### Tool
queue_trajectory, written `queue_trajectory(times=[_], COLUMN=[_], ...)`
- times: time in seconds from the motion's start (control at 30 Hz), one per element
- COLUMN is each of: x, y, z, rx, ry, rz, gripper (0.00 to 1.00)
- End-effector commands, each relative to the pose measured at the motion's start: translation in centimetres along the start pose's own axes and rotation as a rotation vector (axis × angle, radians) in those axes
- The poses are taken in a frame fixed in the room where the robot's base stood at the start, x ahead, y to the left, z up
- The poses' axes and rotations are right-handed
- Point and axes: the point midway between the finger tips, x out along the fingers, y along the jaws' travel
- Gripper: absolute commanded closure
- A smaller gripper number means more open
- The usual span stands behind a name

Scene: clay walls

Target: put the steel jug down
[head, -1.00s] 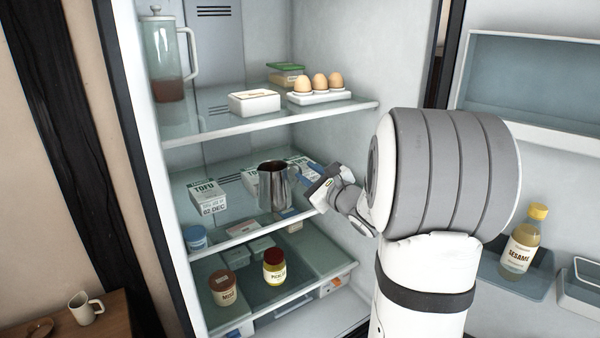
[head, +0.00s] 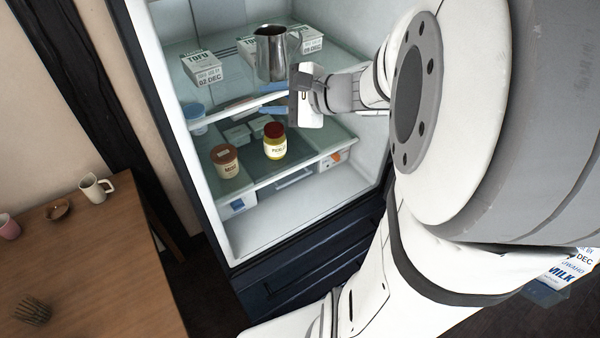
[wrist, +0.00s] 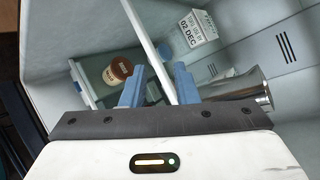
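The steel jug (head: 270,55) stands upright on the fridge's middle glass shelf (head: 222,98), handle to the right, beside tofu boxes. In the wrist view the jug (wrist: 245,88) shows at the right, partly cut off by my gripper's body. My gripper (head: 262,98) is in front of and below the jug in the head view, at the shelf's front edge, apart from the jug. In the wrist view its two blue fingers (wrist: 158,82) are spread with nothing held between them, and the white shelf edge shows behind them.
Tofu boxes (head: 203,68) stand left of the jug, with more white boxes behind it. A blue-lidded tub (head: 195,118) sits at the left. On the lower shelf are a miso jar (head: 225,160) and a pickle jar (head: 274,142). A wooden table (head: 95,240) stands left, outside the fridge.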

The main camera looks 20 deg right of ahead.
Motion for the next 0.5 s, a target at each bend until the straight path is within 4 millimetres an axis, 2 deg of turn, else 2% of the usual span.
queue_trajectory(times=[0.03,0.1,0.2,0.3,0.4,0.5], x=[0.3,0.2,-0.8,-2.4,-4.4,-6.3], y=[2.3,5.5,9.6,12.8,14.9,15.8], z=[1.8,3.4,4.7,5.0,4.6,3.9], rx=[-0.104,-0.252,-0.471,-0.704,-0.94,-1.151], ry=[-0.012,-0.018,-0.021,-0.017,-0.002,0.017], rz=[0.109,0.257,0.457,0.642,0.806,0.937], gripper=[0.73,0.73,0.73,0.73,0.73,0.73])
